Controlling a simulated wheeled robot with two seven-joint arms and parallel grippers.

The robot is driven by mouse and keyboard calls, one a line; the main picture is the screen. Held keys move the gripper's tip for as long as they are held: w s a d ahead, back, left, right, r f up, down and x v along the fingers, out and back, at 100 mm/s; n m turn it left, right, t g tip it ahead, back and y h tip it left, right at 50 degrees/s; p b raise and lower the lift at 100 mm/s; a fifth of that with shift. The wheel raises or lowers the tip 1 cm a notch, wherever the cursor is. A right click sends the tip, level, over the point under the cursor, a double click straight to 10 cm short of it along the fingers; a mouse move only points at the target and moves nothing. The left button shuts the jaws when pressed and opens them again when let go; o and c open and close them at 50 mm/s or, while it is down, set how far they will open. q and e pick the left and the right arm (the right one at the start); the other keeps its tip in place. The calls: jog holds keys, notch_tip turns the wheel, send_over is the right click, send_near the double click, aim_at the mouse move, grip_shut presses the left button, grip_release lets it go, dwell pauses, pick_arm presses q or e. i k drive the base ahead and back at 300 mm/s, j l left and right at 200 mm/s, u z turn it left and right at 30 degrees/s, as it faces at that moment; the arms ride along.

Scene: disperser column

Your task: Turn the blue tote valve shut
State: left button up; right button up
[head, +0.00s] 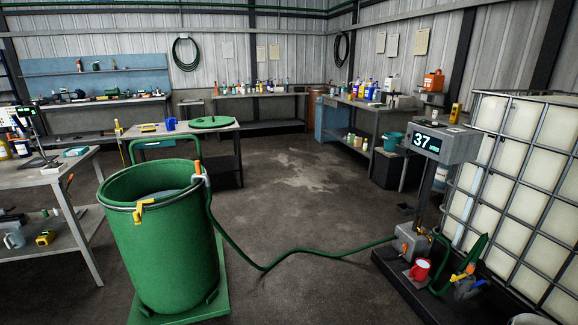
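The white caged tote (520,160) stands at the right edge. Low at its front, near the floor, is a small cluster with a dark blue-grey body (466,289), an orange piece (463,274) and a small blue piece (480,283). This looks like the tote valve, but it is too small to tell which way its handle points. A green hose end (440,285) reaches toward it. Neither of my grippers is in view.
A large open green drum (165,250) holding liquid stands at front left on a green base. A green hose (290,259) crosses the floor from it to a grey pump box (411,242). The middle floor (300,190) is mostly clear.

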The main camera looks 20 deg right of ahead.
aim_at(478, 284)
jog(key=l+z, duration=0.25)
jog(key=z, duration=0.15)
jog(key=l+z, duration=0.2)
jog(key=z, duration=0.2)
jog(key=i+l+z, duration=0.1)
jog(key=z, duration=0.3)
jog(key=i+l+z, duration=0.1)
jog(key=l+z, duration=0.15)
jog(key=z, duration=0.15)
jog(key=i+z, duration=0.35)
jog(key=i+j+z, duration=0.35)
jog(key=i, duration=0.2)
jog(key=l, duration=0.1)
